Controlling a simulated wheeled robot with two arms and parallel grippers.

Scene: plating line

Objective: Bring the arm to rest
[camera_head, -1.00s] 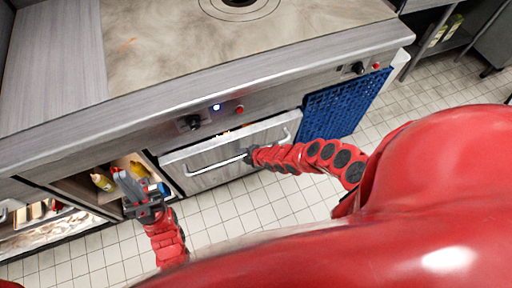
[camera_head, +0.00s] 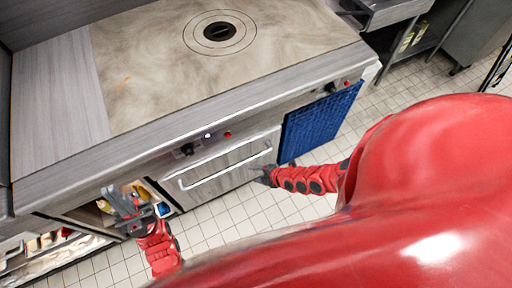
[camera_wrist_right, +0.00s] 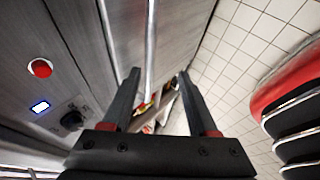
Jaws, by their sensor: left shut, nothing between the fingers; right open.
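My right gripper (camera_head: 262,174) is open and empty, just off the right end of the long metal handle (camera_head: 225,167) on the steel oven front (camera_head: 235,155). In the right wrist view its two fingers (camera_wrist_right: 160,78) stand apart, with the handle bar (camera_wrist_right: 150,45) beyond them; I see no contact. My left gripper (camera_head: 120,200) is shut and empty, in front of the open shelf compartment (camera_head: 85,213) at the lower left. Both arms are bent low before the counter.
The counter top (camera_head: 150,70) has a round burner (camera_head: 220,32). A blue mat (camera_head: 318,118) hangs on the front at right. Yellow-capped bottles (camera_head: 105,206) stand in the shelf. The tiled floor (camera_head: 225,215) is clear.

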